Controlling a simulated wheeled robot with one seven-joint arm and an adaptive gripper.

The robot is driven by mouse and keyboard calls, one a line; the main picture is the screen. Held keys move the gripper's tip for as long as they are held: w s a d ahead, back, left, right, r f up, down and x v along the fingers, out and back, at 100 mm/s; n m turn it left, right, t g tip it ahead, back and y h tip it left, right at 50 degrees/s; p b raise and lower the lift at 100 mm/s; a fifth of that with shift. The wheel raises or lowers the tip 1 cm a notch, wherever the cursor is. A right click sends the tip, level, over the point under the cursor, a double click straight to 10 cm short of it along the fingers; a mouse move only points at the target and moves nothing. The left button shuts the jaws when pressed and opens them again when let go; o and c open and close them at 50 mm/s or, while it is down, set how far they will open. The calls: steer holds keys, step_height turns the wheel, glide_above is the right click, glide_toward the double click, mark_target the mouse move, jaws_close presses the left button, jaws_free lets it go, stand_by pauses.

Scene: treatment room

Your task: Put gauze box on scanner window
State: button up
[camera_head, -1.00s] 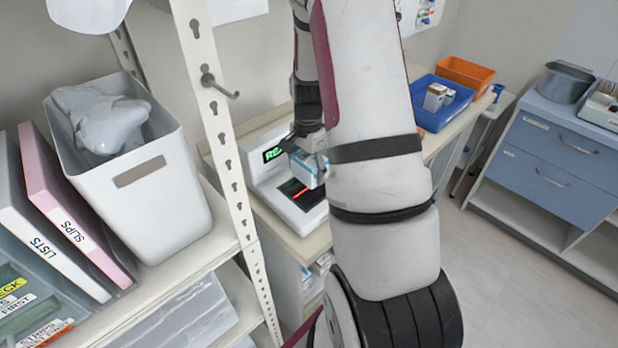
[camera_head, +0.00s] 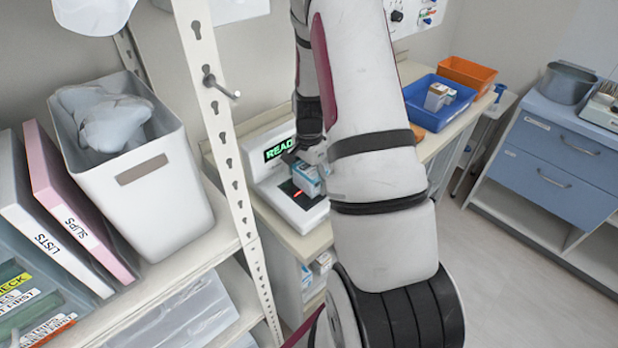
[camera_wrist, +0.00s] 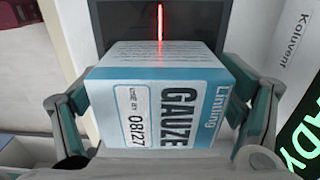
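The gauze box (camera_wrist: 160,105), white and blue with a "GAUZE" label, is between the two fingers of my gripper (camera_wrist: 160,118) in the wrist view. The fingers press on its two sides. In the head view the box (camera_head: 307,181) hangs from my gripper (camera_head: 312,158) at the scanner. The scanner (camera_head: 268,184) is white with a green lit display. Its dark window (camera_wrist: 118,22) shows a red line beyond the box in the wrist view. The box covers part of the window. I cannot tell whether the box touches it.
A blue bin (camera_head: 462,96) with small boxes and an orange bin (camera_head: 467,71) stand farther along the counter. A shelf post (camera_head: 222,130) and a white bin (camera_head: 165,205) are at left. A blue drawer cabinet (camera_head: 555,150) is at right.

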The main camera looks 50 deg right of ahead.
mark_target(309, 168)
step_height(309, 168, up, 12)
steer(key=shift+r+b, duration=0.2)
steer(key=shift+b, duration=0.5)
stand_by(0.5)
